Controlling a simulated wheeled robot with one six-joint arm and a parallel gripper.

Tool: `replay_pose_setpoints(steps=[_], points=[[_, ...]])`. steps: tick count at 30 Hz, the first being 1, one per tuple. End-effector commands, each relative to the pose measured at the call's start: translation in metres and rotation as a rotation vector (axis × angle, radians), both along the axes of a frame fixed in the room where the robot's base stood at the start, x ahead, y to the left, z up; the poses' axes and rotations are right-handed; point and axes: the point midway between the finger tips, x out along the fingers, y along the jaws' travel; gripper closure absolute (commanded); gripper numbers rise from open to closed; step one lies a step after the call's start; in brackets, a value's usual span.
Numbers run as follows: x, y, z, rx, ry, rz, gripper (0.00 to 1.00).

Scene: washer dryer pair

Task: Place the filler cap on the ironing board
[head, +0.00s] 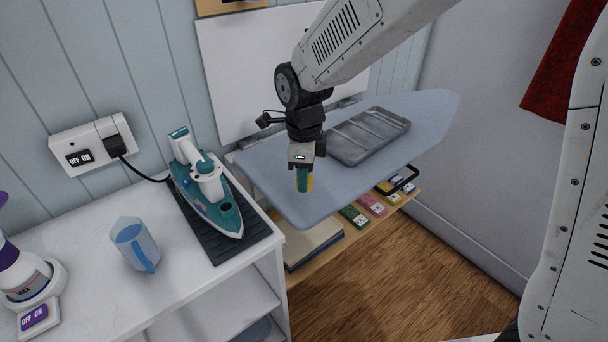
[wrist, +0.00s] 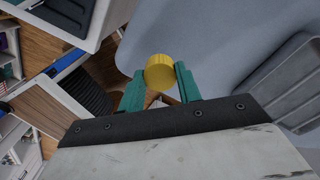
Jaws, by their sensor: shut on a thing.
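The filler cap (head: 310,184) is a small yellow round piece. My gripper (head: 303,182), with teal fingers, is shut on it. In the wrist view the cap (wrist: 160,72) sits between the fingertips (wrist: 160,88), its round face showing. The ironing board (head: 262,160) is pale blue-grey and lies flat at the centre of the head view. My gripper points down over its near left end. In the wrist view the board (wrist: 215,25) spreads above and right of the cap. I cannot tell whether the cap touches the board.
A grey metal tray (head: 365,136) lies on the board, right of my gripper. A teal and white iron (head: 208,190) stands on a dark ribbed mat (head: 228,250) on the white counter, left of the board. A blue jug (head: 130,244) stands farther left. The board's near left end is clear.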

Motion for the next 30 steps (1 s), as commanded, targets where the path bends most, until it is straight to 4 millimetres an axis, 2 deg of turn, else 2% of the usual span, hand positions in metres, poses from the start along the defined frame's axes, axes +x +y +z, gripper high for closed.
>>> replay_pose_setpoints(steps=[3,7,11,17,28,29,30], points=[[0.022,0.001,-0.002,0.000,0.001,-0.002,0.94],[0.032,0.001,-0.003,0.000,0.000,0.000,0.94],[0.032,0.001,-0.012,-0.002,0.002,0.001,0.94],[0.031,0.001,-0.038,-0.001,0.003,0.001,0.94],[0.032,0.001,-0.041,0.000,0.000,0.001,0.94],[0.032,0.001,-0.041,0.000,0.000,0.001,0.61],[0.032,0.001,-0.041,0.000,0.000,0.001,0.50]])
